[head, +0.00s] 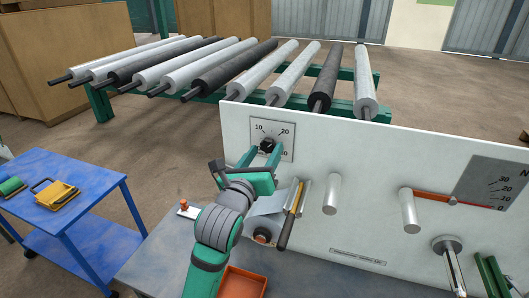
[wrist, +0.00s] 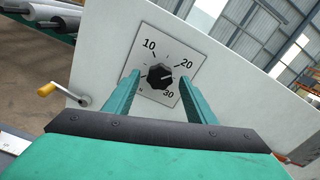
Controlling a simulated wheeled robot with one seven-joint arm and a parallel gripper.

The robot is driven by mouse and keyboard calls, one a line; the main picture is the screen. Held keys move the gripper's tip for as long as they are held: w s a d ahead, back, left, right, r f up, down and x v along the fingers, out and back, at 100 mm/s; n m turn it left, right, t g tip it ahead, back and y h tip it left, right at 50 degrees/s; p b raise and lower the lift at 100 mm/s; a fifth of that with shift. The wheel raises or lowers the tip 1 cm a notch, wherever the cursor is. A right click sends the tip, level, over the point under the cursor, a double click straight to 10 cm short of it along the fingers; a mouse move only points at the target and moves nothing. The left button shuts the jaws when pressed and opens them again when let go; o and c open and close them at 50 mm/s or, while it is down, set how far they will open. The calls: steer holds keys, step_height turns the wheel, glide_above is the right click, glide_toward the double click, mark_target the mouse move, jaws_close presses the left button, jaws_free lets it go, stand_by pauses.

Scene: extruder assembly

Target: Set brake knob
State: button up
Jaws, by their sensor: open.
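The brake knob (head: 267,146) is a black knob on a white dial plate (head: 287,151) fixed to the upper left of the white panel. In the wrist view the knob (wrist: 160,76) sits in the middle of the plate (wrist: 187,51), with marks 10, 20 and 30 around it. My gripper (head: 265,154) is at the dial, its green fingers spread. In the wrist view my gripper (wrist: 160,85) is open, one finger on each side of the knob, with gaps between. Whether the fingertips reach as deep as the knob is hard to tell.
The white panel (head: 360,190) carries grey rollers (head: 333,194), a second scale (head: 491,184) and a red pointer (head: 437,197). An orange bin (head: 243,282) sits on the bench below. A yellow-handled crank (wrist: 62,93) is left of the dial. A blue cart (head: 70,184) stands left.

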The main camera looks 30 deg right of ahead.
steer(key=shift+v, duration=2.8)
steer(key=shift+s, duration=0.1)
